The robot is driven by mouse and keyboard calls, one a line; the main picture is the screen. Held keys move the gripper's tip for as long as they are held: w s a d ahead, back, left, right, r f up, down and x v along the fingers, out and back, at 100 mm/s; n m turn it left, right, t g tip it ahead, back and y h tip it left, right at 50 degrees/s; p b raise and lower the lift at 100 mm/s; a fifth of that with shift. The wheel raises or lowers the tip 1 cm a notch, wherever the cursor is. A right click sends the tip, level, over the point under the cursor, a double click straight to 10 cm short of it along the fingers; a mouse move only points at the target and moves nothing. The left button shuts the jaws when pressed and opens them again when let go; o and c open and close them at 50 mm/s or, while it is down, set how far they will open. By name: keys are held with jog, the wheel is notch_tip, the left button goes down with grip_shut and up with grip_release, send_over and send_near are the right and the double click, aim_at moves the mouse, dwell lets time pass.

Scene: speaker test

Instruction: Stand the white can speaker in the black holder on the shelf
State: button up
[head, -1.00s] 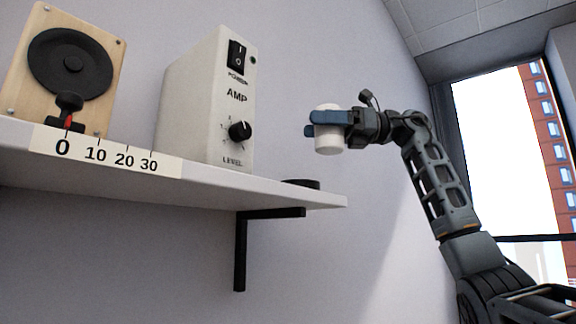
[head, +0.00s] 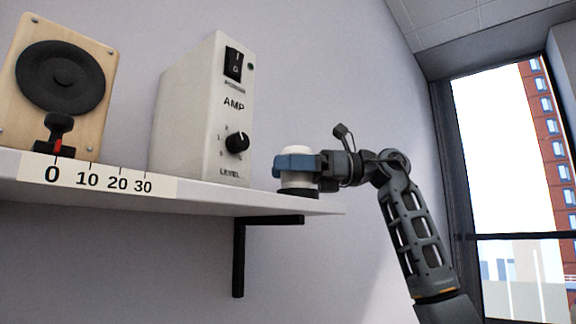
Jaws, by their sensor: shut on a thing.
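The white can speaker (head: 299,180) is upright at the right end of the shelf (head: 210,202). My gripper (head: 297,163) is shut on it, its blue fingers around the can's upper part. The black holder (head: 298,192) shows as a low dark rim on the shelf, directly under the can. The can's bottom is at the holder's rim. I cannot tell from this low angle whether it is seated inside or just above.
The white AMP box (head: 205,115) stands close to the left of the can. A wooden speaker panel (head: 98,60) and a scale strip (head: 100,180) are further left. A black bracket (head: 240,260) is under the shelf.

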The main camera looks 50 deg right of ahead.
jog(key=shift+f, duration=0.3)
jog(key=o, duration=1.2)
jog(key=shift+o, duration=0.2)
jog(key=shift+r, duration=0.15)
jog(key=shift+r, duration=0.35)
jog(key=b+v, duration=0.3)
jog(key=v, duration=0.9)
jog(key=shift+f, duration=0.15)
jog(key=shift+s, duration=0.15)
